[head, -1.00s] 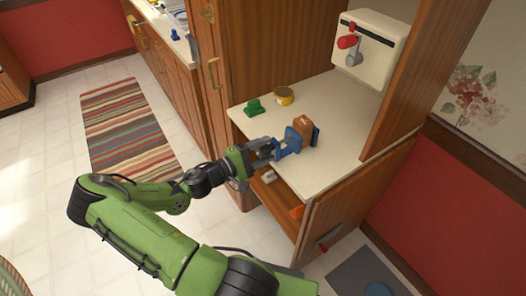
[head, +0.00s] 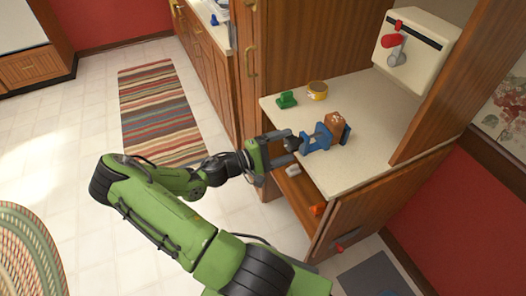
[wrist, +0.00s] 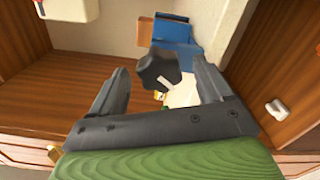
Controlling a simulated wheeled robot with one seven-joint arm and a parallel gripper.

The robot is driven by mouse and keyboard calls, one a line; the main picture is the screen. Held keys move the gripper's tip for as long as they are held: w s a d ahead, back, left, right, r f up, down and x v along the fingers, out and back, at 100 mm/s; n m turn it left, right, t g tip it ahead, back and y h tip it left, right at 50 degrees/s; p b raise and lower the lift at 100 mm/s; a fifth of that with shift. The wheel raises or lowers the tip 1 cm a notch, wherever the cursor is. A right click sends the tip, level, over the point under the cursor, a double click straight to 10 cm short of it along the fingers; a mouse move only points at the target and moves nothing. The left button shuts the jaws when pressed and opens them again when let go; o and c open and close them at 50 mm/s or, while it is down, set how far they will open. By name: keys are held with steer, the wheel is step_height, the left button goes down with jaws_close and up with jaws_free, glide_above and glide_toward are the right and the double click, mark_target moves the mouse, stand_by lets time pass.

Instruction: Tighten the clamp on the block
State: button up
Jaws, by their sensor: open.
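The blue clamp (head: 317,139) stands on the pale counter with the brown block (head: 333,122) between its jaws. The clamp's black knob (head: 293,143) points toward my gripper (head: 280,149). In the wrist view, the lobed black knob (wrist: 158,70) appears between the two spread fingers of my gripper (wrist: 160,75), with gaps on both sides. My gripper is open and holds nothing. Part of the blue clamp (wrist: 172,38) shows behind the knob.
A green object (head: 286,99) and a yellow tape roll (head: 317,90) lie behind the clamp on the counter (head: 365,150). A white box with a red lever (head: 391,41) is at the back right. An open compartment with an orange object (head: 317,209) lies below the counter.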

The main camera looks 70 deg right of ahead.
steer(key=v, duration=1.3)
steer(key=shift+p, duration=0.45)
